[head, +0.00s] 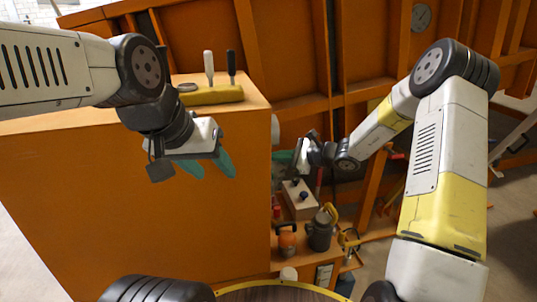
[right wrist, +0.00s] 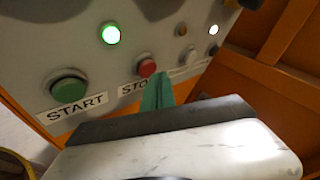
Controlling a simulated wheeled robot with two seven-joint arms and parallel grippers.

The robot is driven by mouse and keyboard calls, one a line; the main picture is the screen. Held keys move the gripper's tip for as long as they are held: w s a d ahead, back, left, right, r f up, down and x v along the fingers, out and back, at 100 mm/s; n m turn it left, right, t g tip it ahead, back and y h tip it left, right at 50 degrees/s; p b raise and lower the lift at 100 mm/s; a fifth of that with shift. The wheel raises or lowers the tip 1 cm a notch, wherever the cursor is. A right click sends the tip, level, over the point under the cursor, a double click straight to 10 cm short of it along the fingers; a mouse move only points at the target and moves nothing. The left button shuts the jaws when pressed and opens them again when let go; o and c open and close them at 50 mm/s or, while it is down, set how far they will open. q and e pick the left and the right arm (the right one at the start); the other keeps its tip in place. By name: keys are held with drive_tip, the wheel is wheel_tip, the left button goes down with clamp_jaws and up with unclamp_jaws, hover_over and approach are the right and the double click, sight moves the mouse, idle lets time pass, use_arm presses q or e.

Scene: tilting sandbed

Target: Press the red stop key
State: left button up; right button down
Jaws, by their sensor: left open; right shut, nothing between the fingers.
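The red stop key (right wrist: 147,68) is a round button in a grey collar on a pale panel, above a partly hidden STOP label (right wrist: 135,88). My right gripper (right wrist: 160,88) is shut and empty. Its teal fingertips are just below and right of the red key; I cannot tell whether they touch the panel. In the head view my right gripper (head: 284,156) is small, and the key is not distinguishable there. My left gripper (head: 208,166) is open and empty, in front of the large orange box.
A green START button (right wrist: 69,89) is left of the red key. A lit green lamp (right wrist: 111,34) and a lit white lamp (right wrist: 213,30) are above. The orange box (head: 130,205) fills the left. A grey can (head: 320,232) stands on the low shelf.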

drive_tip(key=shift+s+a, duration=0.2)
drive_tip(key=shift+a, duration=0.4)
idle(0.9)
drive_tip(key=shift+d, duration=0.15)
drive_tip(key=shift+w+d, duration=0.3)
drive_tip(key=shift+d, duration=0.45)
drive_tip(key=shift+w+d, duration=0.25)
drive_tip(key=shift+d, duration=0.55)
drive_tip(key=shift+w+d, duration=0.3)
drive_tip(key=shift+d, duration=0.5)
drive_tip(key=shift+w+d, duration=0.25)
drive_tip(key=shift+d, duration=0.55)
